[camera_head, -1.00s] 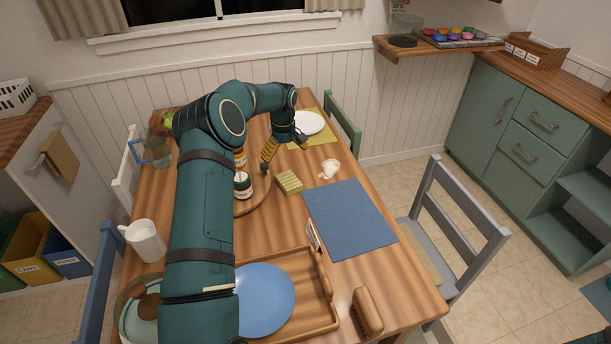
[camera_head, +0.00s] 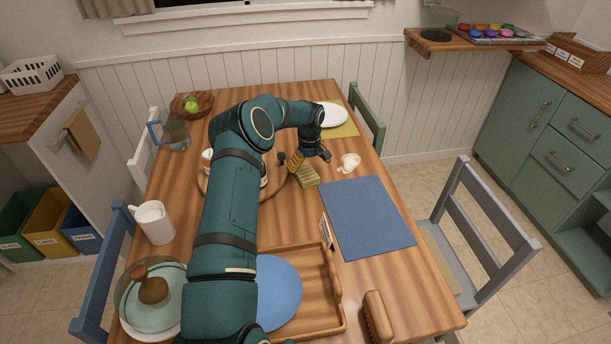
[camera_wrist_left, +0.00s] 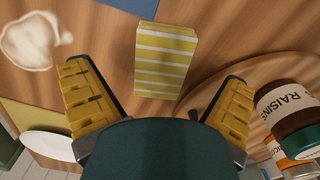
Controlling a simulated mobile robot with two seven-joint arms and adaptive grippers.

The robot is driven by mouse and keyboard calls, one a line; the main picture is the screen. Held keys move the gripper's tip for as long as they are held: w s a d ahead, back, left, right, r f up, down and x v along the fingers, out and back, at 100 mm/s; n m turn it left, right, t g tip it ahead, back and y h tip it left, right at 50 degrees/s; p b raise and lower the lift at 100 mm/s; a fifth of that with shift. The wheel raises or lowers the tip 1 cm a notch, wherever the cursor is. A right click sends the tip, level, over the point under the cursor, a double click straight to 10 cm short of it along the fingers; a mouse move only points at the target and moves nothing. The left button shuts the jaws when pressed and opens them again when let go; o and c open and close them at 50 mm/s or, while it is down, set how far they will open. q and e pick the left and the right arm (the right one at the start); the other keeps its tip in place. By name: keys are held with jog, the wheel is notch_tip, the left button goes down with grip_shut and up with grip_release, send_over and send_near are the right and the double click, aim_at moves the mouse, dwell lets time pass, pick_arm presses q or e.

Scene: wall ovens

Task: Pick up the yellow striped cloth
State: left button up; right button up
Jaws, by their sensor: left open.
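The yellow striped cloth (camera_head: 308,178) is a small folded block on the wooden table, just right of the round wooden board. In the left wrist view the cloth (camera_wrist_left: 165,62) lies between and beyond my two yellow finger pads, with white stripes across it. My left gripper (camera_head: 311,159) is open and empty, close above the cloth, and partly covers it in the head view. The open fingers (camera_wrist_left: 157,76) stand clear to either side of the cloth in the wrist view. My right gripper is not in view.
A raisins jar (camera_wrist_left: 290,108) stands close beside my left gripper on the round board (camera_wrist_left: 225,140). A blue mat (camera_head: 366,217) lies nearer. My left arm hides part of the tray (camera_head: 325,315).

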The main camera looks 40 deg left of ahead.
aim_at(308, 174)
pick_arm(q)
jog(key=f, duration=0.4)
jog(key=shift+s+a+f+b, duration=0.1)
jog(key=shift+a+f+b, duration=0.1)
jog(key=shift+f+b, duration=0.15)
jog(key=c, duration=1.2)
jog(key=shift+r, duration=0.1)
notch_tip(308, 174, up, 10)
jog(key=shift+f+p, duration=0.1)
jog(key=shift+p, duration=0.7)
